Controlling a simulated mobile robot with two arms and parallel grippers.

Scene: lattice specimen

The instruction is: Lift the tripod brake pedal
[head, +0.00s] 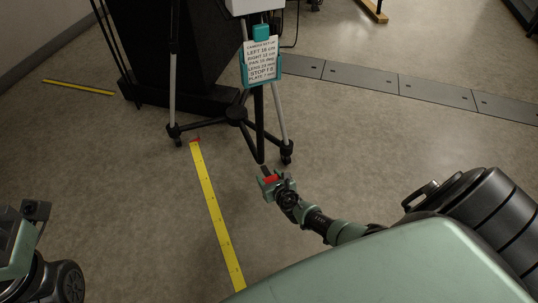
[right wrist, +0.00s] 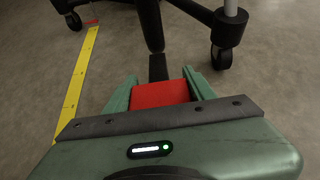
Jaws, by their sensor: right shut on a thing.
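My right gripper (head: 268,183) is shut on the pedal, one green finger on each side in the right wrist view (right wrist: 160,92). Part of my left arm's end (head: 30,240) shows at the lower left, away from the tripod; its fingers cannot be made out.
A yellow tape strip (head: 215,205) with a red end runs along the floor left of the pedal. A white card (head: 262,60) hangs on the tripod. A large black case (head: 170,50) stands behind. Casters (right wrist: 221,57) are close beyond the gripper.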

